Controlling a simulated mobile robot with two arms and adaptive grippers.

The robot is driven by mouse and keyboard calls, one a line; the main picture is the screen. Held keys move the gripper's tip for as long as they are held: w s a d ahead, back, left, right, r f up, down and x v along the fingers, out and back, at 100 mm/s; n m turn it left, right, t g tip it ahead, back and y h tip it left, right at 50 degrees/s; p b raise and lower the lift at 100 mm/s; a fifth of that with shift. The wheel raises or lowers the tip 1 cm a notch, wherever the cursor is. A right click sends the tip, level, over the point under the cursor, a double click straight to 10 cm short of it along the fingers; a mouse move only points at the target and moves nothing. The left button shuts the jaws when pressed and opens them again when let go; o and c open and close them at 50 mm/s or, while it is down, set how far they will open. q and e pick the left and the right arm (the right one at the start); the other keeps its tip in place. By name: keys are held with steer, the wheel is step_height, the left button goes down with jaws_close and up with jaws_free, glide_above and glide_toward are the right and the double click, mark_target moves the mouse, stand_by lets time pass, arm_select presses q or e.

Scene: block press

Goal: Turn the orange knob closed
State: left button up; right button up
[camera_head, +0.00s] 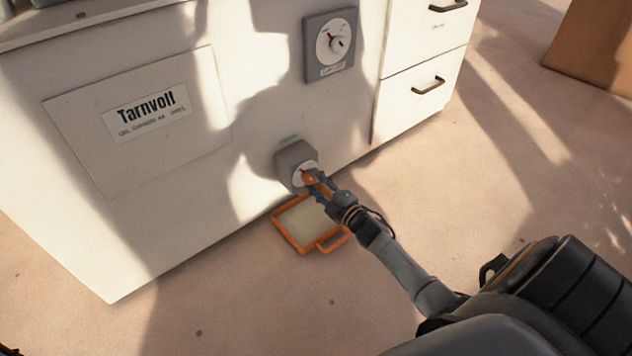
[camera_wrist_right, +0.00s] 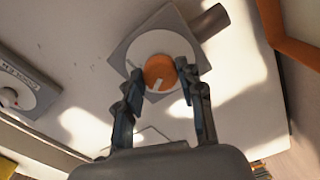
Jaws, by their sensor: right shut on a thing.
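The orange knob (camera_wrist_right: 160,73) sits on a white round dial (camera_wrist_right: 177,45) on a grey square mount, low on the white cabinet front. In the head view the knob (camera_head: 309,179) is partly covered by my right gripper (camera_head: 315,183). In the right wrist view my right gripper (camera_wrist_right: 163,84) has one finger on each side of the knob and is shut on it. A pale mark on the knob points down and slightly left in that view. My left gripper is not in view.
An orange-rimmed tray with a handle (camera_head: 281,225) lies on the floor under the knob. A grey dial with a red pointer (camera_head: 330,46) is higher on the cabinet. Drawers with dark handles (camera_head: 428,86) are to the right. A brown box (camera_head: 590,50) stands far right.

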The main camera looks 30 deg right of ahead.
steer(key=shift+n, duration=1)
steer(key=o, duration=1.2)
steer(key=shift+s, duration=0.1)
steer(key=s, duration=0.8)
steer(key=s+d, duration=0.1)
steer(key=s, duration=0.2)
steer(key=shift+s, duration=0.4)
